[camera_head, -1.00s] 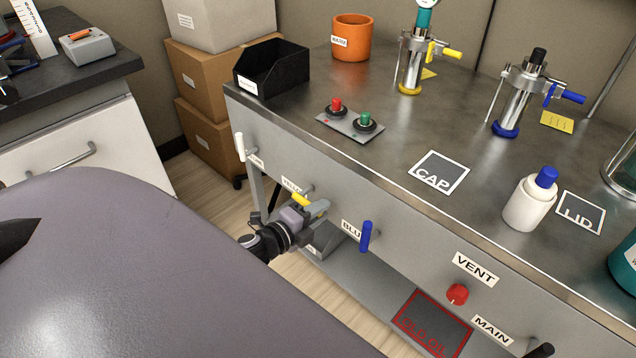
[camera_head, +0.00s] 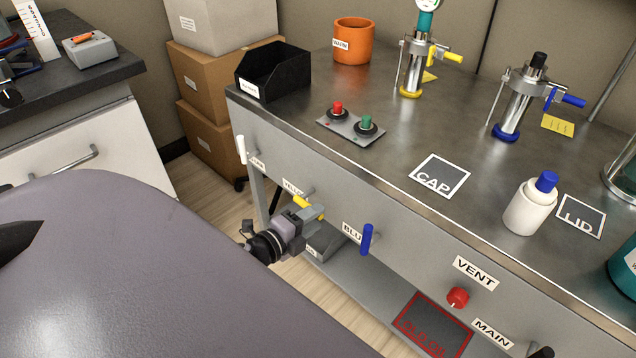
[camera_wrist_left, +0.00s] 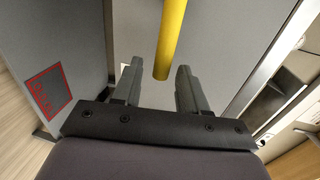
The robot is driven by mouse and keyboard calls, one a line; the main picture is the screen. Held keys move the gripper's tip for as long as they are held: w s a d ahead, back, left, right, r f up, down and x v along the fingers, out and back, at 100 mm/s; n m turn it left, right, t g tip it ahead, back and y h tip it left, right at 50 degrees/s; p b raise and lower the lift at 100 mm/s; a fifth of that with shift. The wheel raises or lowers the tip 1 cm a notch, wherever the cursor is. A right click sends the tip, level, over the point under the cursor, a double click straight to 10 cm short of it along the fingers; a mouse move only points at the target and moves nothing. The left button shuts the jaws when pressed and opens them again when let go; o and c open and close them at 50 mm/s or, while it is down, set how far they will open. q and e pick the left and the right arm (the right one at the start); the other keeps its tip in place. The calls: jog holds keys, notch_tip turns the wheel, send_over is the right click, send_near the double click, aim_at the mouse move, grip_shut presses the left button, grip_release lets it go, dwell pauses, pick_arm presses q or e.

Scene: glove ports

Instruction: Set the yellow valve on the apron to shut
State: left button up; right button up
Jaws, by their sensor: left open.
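The yellow valve handle (camera_head: 301,201) is on the grey front apron of the bench, below a partly hidden label. In the head view it slants down to the right, and my left gripper (camera_head: 312,212) hides part of it. In the left wrist view the yellow handle (camera_wrist_left: 171,40) comes down from the top edge, its rounded end between the two fingers. My left gripper (camera_wrist_left: 157,85) is open, with a finger apart on each side of the handle. I cannot tell whether either finger touches it. My right gripper is not in view.
On the apron, a white handle (camera_head: 241,150) is to the left; a blue handle (camera_head: 367,238) hangs close right of my gripper, and a red VENT knob (camera_head: 458,297) is farther right. The steel bench top (camera_head: 400,130) overhangs above. A lower shelf (camera_head: 385,292) lies beneath.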

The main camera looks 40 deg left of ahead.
pick_arm(q)
jog(key=shift+v, duration=2.35)
